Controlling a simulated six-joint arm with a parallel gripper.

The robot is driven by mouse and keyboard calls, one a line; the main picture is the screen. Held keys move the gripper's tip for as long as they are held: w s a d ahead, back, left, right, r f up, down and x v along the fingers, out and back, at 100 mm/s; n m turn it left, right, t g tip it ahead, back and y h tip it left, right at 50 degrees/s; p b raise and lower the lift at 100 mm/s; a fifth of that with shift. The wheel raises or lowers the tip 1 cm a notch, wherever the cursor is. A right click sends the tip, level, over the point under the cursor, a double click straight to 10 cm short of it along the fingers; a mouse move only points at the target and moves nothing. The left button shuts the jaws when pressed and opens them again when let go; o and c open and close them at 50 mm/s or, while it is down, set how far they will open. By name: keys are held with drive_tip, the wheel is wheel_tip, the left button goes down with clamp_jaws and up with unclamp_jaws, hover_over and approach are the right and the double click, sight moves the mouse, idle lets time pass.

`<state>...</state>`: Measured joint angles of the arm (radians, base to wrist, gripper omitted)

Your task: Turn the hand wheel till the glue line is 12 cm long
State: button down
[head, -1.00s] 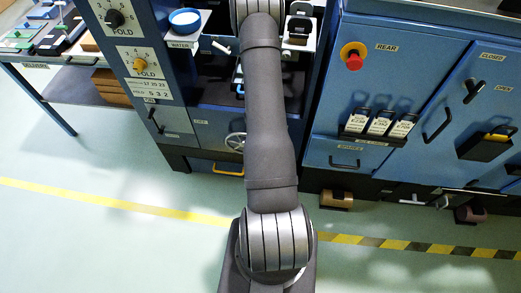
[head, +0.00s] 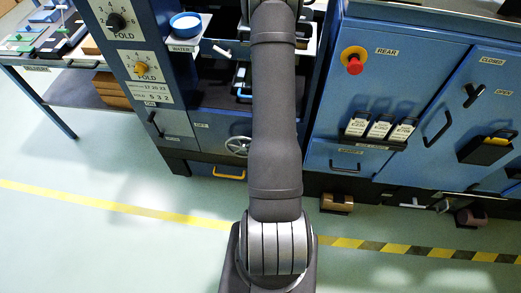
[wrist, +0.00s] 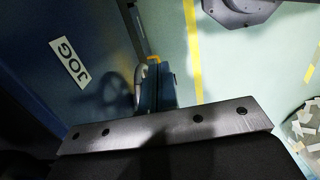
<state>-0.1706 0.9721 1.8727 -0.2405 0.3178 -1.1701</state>
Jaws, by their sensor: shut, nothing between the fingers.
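The hand wheel (head: 238,146) is a small pale spoked wheel low on the blue machine front, just left of my arm in the head view. In the wrist view the grey hand wheel (wrist: 139,82) shows nearly edge-on, with its shadow on the blue panel. My gripper (wrist: 161,68) appears there as two dark blue fingers shut together, close beside the wheel rim. I cannot tell whether they touch it. My arm hides the gripper in the head view. The glue line is not visible in either view.
A JOG label (wrist: 70,63) is on the panel near the wheel. A yellow handle (head: 229,173) sits below the wheel. A red stop button (head: 353,58) and several white-labelled holders are on the right cabinet. A blue bowl (head: 186,24) stands on a shelf upper left.

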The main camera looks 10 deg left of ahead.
drive_tip(key=d+r, duration=0.3)
drive_tip(key=d, duration=0.1)
drive_tip(key=a+r+n+h, duration=0.2)
drive_tip(key=a+n, duration=0.6)
drive_tip(key=n, duration=0.1)
drive_tip(key=a+r+n+h, duration=0.1)
drive_tip(key=a+r+n, duration=0.2)
drive_tip(key=a+n, duration=0.55)
drive_tip(key=x, duration=1.4)
drive_tip(key=shift+d, duration=0.4)
drive_tip(key=shift+w+n, duration=0.1)
drive_tip(key=shift+n, duration=0.15)
drive_tip(key=shift+d+f, duration=0.25)
drive_tip(key=shift+d, duration=0.25)
